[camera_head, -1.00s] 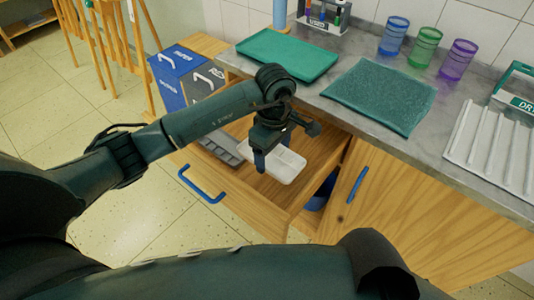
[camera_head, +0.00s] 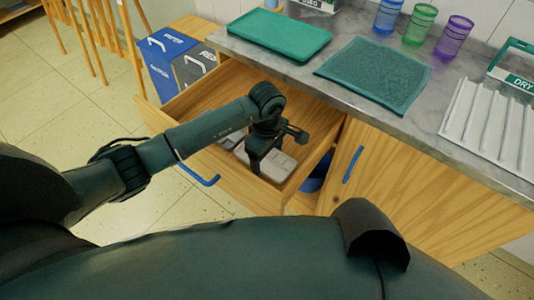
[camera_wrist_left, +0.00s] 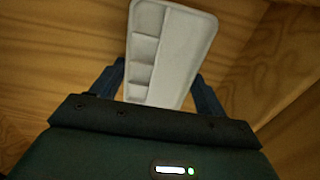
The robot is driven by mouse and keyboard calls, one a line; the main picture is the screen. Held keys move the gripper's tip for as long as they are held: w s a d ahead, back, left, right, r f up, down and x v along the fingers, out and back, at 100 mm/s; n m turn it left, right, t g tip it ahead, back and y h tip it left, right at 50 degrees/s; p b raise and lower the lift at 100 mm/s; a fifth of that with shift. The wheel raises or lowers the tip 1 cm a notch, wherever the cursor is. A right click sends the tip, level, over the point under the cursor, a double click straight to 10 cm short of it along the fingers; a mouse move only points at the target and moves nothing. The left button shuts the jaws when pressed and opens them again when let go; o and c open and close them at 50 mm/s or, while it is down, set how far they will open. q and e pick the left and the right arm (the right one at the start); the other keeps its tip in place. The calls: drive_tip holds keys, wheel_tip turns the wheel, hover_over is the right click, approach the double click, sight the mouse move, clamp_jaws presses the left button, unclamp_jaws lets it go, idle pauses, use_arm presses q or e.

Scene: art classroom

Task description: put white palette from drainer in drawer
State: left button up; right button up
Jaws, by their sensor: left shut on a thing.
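The white palette (camera_head: 280,165), with small compartments along one side, is inside the open wooden drawer (camera_head: 238,187). My left gripper (camera_head: 257,166) is down in the drawer, shut on the palette. In the left wrist view the palette (camera_wrist_left: 180,50) extends from between the fingers of the gripper (camera_wrist_left: 160,85), with wood around it. I cannot tell whether the palette touches the drawer floor. The white ribbed drainer (camera_head: 488,128) on the counter at the right is empty. My right gripper is not in view.
A grey tray (camera_head: 229,141) lies in the drawer left of the palette, partly behind my arm. The grey counter (camera_head: 330,45) above holds a green tray (camera_head: 280,34), a green mat (camera_head: 375,72) and coloured cups (camera_head: 418,25). Bins (camera_head: 172,62) stand left of the drawer.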

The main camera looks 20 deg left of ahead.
sight(267, 161)
use_arm(q)
drive_tip(key=o, duration=1)
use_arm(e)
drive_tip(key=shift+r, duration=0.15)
use_arm(q)
drive_tip(key=shift+r, duration=0.1)
wheel_tip(267, 161, up, 12)
drive_tip(key=p, duration=0.1)
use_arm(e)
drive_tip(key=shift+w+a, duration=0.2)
use_arm(q)
drive_tip(key=shift+r, duration=0.1)
